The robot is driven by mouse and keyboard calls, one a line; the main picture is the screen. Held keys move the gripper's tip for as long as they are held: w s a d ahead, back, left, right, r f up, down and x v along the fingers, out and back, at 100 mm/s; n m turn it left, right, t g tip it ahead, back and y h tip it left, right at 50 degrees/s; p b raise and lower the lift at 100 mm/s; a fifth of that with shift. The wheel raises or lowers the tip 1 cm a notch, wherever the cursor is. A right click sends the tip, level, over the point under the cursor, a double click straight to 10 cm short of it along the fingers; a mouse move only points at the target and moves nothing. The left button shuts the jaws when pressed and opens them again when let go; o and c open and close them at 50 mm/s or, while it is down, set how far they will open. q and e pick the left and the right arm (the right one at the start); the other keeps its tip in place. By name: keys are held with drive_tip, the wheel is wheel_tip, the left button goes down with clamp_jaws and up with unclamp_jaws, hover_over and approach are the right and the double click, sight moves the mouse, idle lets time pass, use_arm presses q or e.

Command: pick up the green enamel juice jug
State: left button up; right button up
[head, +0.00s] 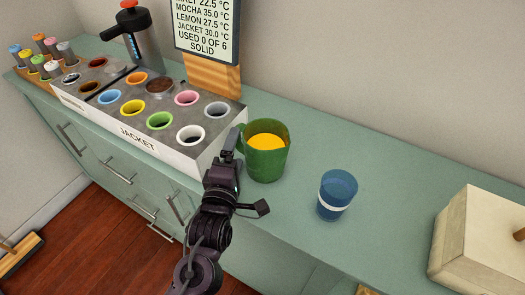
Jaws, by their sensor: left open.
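The green enamel juice jug (266,160) stands upright on the green counter, with orange juice visible inside. Its handle is on its left side, partly hidden by my gripper. My left gripper (247,176) is open at the jug's front left, with one finger up by the handle and the other lower, in front of the jug. I cannot tell whether either finger touches it. My right gripper is not in view.
A blue cup (337,194) with a white band stands right of the jug. A white block marked JACKET (137,137) with coloured wells is close on the left. A pale wooden box (484,240) is at far right. The counter (385,185) is clear behind the cup.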

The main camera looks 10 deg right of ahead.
sight(239, 141)
use_arm(q)
drive_tip(key=x, duration=0.4)
drive_tip(key=shift+w, duration=0.1)
drive_tip(key=shift+w+d, duration=0.1)
drive_tip(key=shift+w, duration=0.1)
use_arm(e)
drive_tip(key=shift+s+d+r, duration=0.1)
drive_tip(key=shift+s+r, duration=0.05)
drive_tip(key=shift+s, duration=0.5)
use_arm(q)
drive_tip(key=shift+c, duration=0.5)
drive_tip(key=c, duration=1.2)
drive_tip(key=shift+r, duration=0.15)
drive_tip(key=shift+c, duration=0.9)
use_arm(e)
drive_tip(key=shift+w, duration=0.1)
use_arm(q)
drive_tip(key=shift+r+p, duration=0.2)
drive_tip(key=shift+p, duration=0.15)
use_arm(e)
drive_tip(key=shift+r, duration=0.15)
